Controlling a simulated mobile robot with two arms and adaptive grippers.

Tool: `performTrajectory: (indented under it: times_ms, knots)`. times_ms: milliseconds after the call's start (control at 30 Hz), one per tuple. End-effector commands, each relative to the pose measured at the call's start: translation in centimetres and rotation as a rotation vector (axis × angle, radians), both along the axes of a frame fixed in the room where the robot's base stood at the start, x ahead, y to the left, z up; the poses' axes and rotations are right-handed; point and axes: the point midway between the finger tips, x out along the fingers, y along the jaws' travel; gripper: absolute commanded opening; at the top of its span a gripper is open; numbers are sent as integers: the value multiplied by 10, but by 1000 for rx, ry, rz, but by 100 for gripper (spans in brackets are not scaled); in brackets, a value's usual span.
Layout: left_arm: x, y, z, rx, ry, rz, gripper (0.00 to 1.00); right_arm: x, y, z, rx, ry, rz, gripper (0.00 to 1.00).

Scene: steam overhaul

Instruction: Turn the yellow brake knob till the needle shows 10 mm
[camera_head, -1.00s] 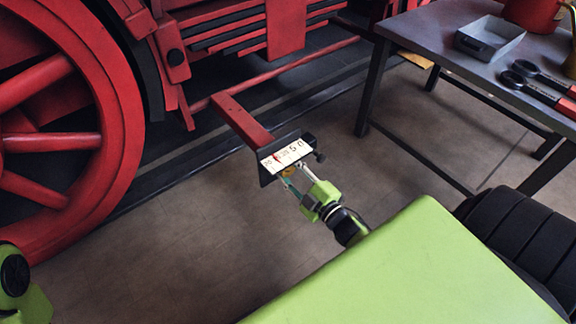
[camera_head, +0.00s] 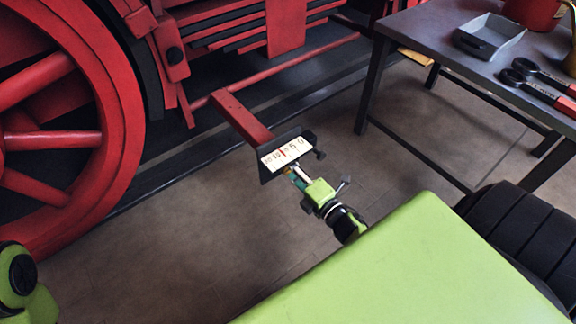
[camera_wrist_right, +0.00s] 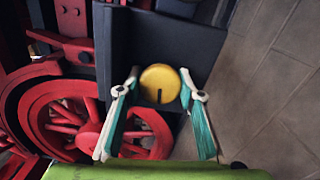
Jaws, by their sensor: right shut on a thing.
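The gauge plate (camera_head: 286,152) has a white scale with numbers that rise from 0 at its right end. A red needle (camera_head: 281,153) stands near the middle of the scale; its exact reading is too small to tell. The yellow brake knob (camera_wrist_right: 160,84) faces the right wrist camera, its black mark pointing down. It is mostly hidden in the head view. My right gripper (camera_wrist_right: 160,88) is shut on the knob, one finger on each side; in the head view the gripper (camera_head: 292,172) is just below the plate. My left gripper is out of view.
A red bracket (camera_head: 240,117) carries the plate beside the locomotive. A large red wheel (camera_head: 120,130) stands at left. A workbench (camera_head: 440,50) at right holds a grey tray (camera_head: 490,36) and dark-handled tools (camera_head: 535,84). The floor around the gauge is clear.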

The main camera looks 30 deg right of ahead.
Motion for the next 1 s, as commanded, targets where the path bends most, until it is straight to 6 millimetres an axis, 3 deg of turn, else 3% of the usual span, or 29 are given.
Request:
performTrajectory:
  times_ms: [600,633,700,1000]
  knots:
    - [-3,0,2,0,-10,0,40,0,0,0,-46,-2,-1,13]
    - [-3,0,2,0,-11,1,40,0,0,0,-46,-2,-1,37]
    - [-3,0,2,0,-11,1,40,0,0,-1,-46,-2,-1,52]
    - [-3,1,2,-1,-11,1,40,1,0,2,-44,-8,1,52]
